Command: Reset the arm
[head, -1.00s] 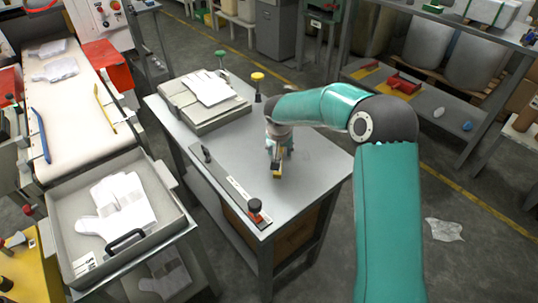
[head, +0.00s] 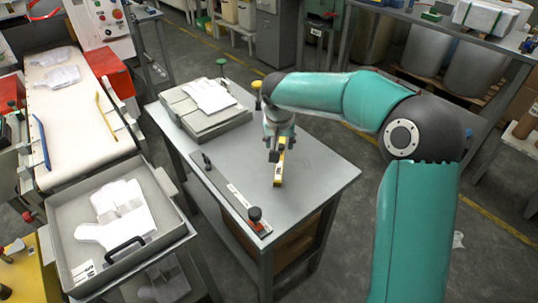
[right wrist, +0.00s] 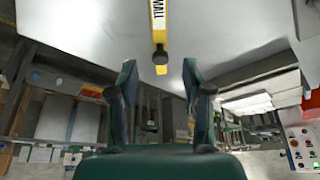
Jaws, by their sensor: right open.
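My right gripper (head: 275,156) is over the grey metal table in the head view, pointing down. In the right wrist view its two fingers (right wrist: 158,72) stand apart with nothing between them. My right arm arches in from the right. My left gripper is in neither view.
The grey table (head: 315,165) also holds a grey case (head: 205,125) with white gloves on top and a grey strip (head: 228,192) with a red-and-black knob. A tray (head: 65,225) with white gloves stands at left, below a conveyor (head: 75,115). The table's right part is clear.

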